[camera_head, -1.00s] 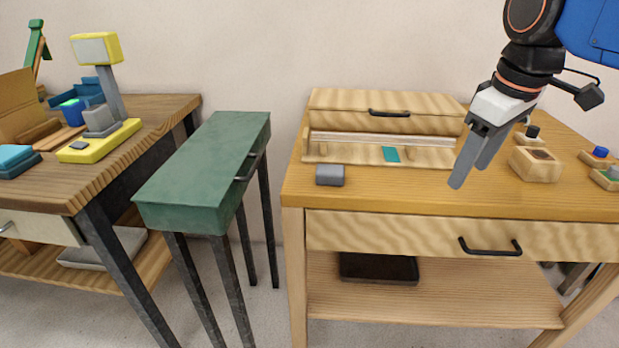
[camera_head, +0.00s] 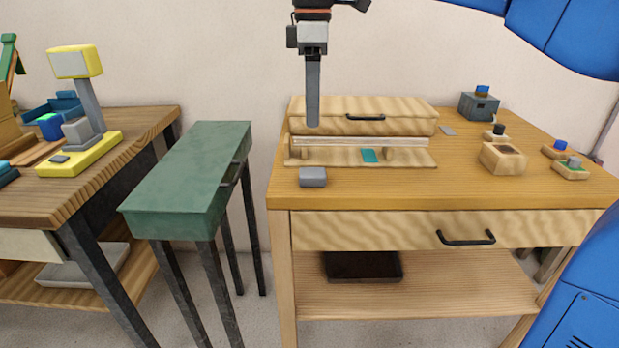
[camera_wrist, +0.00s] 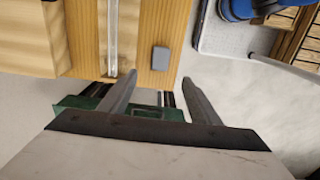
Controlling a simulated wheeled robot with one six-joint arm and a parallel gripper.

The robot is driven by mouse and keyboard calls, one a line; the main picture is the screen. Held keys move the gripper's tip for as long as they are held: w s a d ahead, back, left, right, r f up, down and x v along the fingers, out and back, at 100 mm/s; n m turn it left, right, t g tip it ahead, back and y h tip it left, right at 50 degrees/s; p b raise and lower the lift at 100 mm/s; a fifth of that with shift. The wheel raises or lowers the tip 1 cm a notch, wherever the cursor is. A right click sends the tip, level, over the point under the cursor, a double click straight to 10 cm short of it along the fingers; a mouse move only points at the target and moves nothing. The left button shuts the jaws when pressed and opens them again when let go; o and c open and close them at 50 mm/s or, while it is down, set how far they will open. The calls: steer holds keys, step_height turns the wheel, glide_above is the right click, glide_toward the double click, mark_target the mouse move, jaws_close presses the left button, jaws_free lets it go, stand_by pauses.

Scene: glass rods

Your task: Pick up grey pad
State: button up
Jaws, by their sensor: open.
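The grey pad (camera_head: 313,177) is a small grey block lying on the left front part of the wooden workbench top (camera_head: 380,190). It also shows in the wrist view (camera_wrist: 161,60), beyond the fingertips and between the lines of the two fingers. My gripper (camera_head: 312,122) points down above the bench, over the rod rack and higher than the pad, not touching it. In the wrist view its two fingers (camera_wrist: 160,83) are apart with nothing between them.
A wooden rack (camera_head: 420,158) with a glass rod and a teal patch stands just behind the pad, before a wooden box (camera_head: 410,112). A green side table (camera_head: 190,165) stands left. Small blocks (camera_head: 502,158) sit at right. The front bench strip is clear.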

mark_target(313, 171)
step_height(313, 171, down, 15)
steer(key=shift+r, duration=0.15)
stand_by(0.5)
steer(key=c, duration=1.2)
steer(key=shift+r, duration=0.15)
step_height(313, 171, up, 10)
